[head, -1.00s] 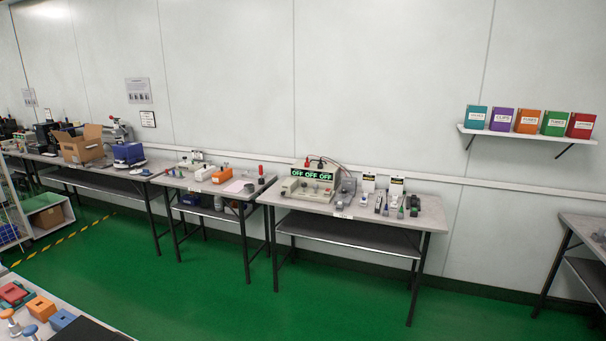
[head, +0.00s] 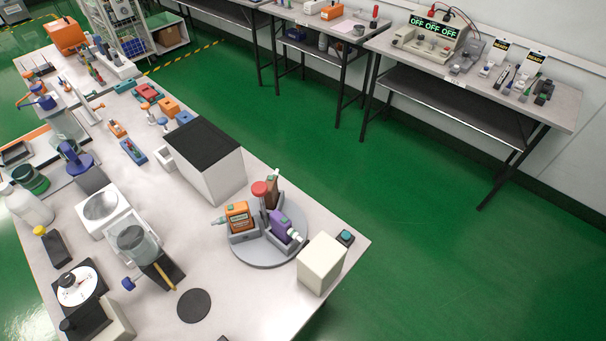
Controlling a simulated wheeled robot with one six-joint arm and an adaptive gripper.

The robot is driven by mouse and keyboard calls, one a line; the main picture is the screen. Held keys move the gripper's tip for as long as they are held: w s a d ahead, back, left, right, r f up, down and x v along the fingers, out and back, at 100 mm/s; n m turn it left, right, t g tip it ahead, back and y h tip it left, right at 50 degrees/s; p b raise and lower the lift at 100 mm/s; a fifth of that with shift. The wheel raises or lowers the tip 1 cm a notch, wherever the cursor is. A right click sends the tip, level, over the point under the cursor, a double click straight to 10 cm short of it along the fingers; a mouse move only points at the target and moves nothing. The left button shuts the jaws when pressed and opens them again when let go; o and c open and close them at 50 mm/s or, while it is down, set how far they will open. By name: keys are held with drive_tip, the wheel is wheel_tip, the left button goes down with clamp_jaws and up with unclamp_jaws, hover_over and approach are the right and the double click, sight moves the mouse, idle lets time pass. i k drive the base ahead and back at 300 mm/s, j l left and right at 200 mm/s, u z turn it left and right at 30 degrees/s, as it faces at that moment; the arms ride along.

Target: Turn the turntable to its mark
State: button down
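The turntable (head: 268,254) is a round grey disc near the right end of the long light bench. It carries grey holders around a central post with a red knob (head: 259,189). An orange handheld tester (head: 238,214) sits in the left holder and a purple tester (head: 281,227) in the right one. A brown item (head: 270,195) stands at the back, partly hidden by the post. I cannot make out the mark. My gripper is not in view.
A cream box (head: 321,264) stands close to the turntable's right side, with a small dark box with a teal top (head: 345,238) beyond it. A large white box with a black top (head: 205,160) stands behind left. A black disc (head: 194,305) lies in front. Green floor (head: 430,260) is clear on the right.

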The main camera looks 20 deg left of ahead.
sight(259, 247)
drive_tip(key=i+l+u, duration=0.1)
drive_tip(key=u, duration=0.3)
drive_tip(key=i+l+u, duration=0.1)
drive_tip(key=u, duration=0.3)
drive_tip(key=i+l+u, duration=0.15)
drive_tip(key=u, duration=0.3)
drive_tip(key=l+u, duration=0.2)
drive_tip(key=u, duration=0.2)
drive_tip(key=i+l+u, duration=0.15)
drive_tip(key=l+u, duration=0.25)
drive_tip(key=l, duration=0.8)
drive_tip(key=l+u, duration=0.4)
drive_tip(key=l, duration=2.05)
drive_tip(key=k+l, duration=0.1)
drive_tip(key=l, duration=1.1)
